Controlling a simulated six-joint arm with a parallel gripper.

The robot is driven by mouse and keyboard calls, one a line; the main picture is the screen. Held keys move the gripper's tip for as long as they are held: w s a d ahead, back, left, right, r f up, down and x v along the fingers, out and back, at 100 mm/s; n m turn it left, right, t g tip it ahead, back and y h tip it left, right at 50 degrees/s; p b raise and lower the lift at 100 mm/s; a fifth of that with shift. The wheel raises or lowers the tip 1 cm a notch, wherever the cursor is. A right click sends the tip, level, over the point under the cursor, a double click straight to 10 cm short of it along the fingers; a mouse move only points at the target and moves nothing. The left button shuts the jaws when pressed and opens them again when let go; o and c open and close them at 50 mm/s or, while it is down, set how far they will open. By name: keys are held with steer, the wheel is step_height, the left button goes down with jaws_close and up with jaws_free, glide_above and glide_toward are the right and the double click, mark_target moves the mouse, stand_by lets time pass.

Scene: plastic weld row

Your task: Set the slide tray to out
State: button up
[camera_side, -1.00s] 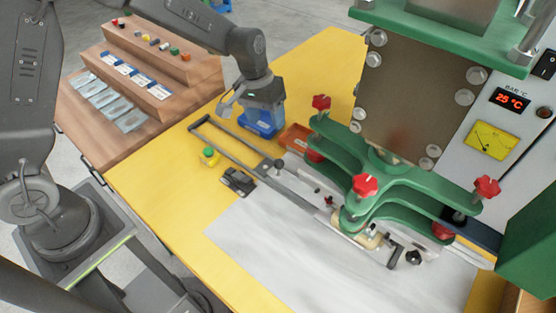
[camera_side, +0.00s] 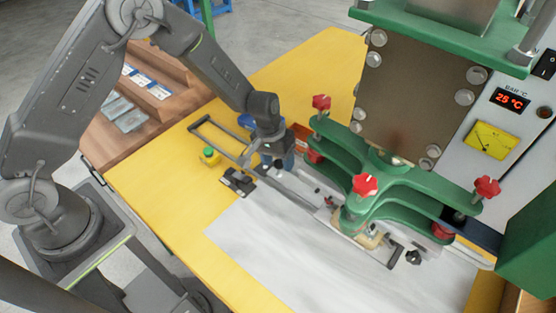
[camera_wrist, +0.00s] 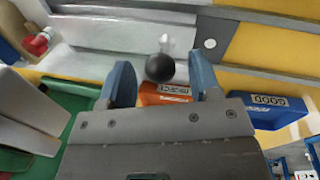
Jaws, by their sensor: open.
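The slide tray's long metal rail (camera_side: 300,193) runs from the open frame at left to beneath the green press in the side view. A black ball knob (camera_wrist: 160,67) stands on a short pin from the pale metal strip in the wrist view. My gripper (camera_wrist: 163,82) is open, with one blue finger on each side of the knob in that picture. Whether the fingers touch it cannot be told. In the side view, my gripper (camera_side: 250,164) is low over the rail and hides the knob.
The green press (camera_side: 400,190) with red star knobs stands over the rail's right part. A blue bin (camera_wrist: 265,108) and an orange bin (camera_wrist: 160,94) are close by.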

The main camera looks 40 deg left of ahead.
steer(key=shift+f, duration=0.2)
jaws_close()
stand_by(0.5)
